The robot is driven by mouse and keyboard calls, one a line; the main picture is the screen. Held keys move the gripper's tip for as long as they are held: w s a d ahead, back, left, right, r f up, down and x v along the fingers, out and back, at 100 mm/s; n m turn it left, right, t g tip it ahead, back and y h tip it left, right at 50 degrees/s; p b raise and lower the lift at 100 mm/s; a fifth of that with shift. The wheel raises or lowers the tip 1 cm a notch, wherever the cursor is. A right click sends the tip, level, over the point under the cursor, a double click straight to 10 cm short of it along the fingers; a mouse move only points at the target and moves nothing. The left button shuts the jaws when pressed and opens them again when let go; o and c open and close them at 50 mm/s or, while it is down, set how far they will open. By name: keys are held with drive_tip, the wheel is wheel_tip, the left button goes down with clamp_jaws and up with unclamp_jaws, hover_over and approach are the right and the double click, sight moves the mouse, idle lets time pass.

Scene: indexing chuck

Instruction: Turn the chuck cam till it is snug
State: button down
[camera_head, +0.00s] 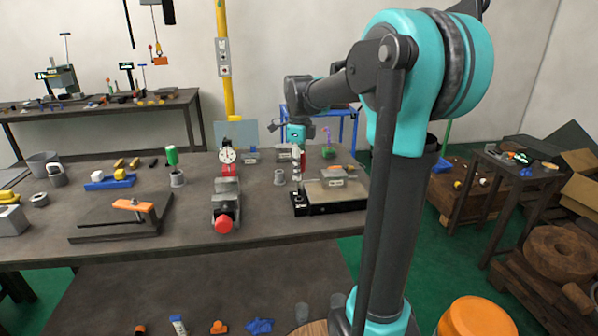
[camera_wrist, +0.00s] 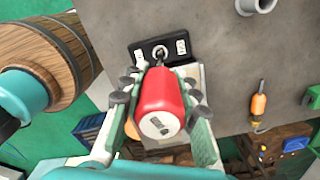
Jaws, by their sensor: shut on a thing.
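In the wrist view my gripper (camera_wrist: 160,101) is shut on a red tool handle (camera_wrist: 158,92), with one finger on each side. The handle's pale end face points toward the camera. A short dark shank leads from its far end toward a round socket (camera_wrist: 160,52) in a black plate (camera_wrist: 143,50) with white labels. I cannot tell how deep the shank sits or how far the cam is turned. In the head view my gripper (camera_head: 298,146) is above the left end of a black-based fixture (camera_head: 340,206) with a grey top.
On the workbench (camera_head: 262,229), a grey vise with a red knob (camera_head: 223,224) and a dial gauge (camera_head: 228,154) stand left of the fixture. A dark plate with an orange handle (camera_head: 130,205) lies farther left. In the wrist view a wooden barrel (camera_wrist: 50,62) is at left.

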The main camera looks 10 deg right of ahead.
drive_tip(key=n, duration=1.2)
drive_tip(key=shift+n, duration=0.3)
drive_tip(key=n, duration=1.1)
drive_tip(key=shift+n, duration=0.3)
drive_tip(key=shift+f, duration=0.8)
idle(0.9)
drive_tip(key=c, duration=1.8)
unclamp_jaws()
clamp_jaws()
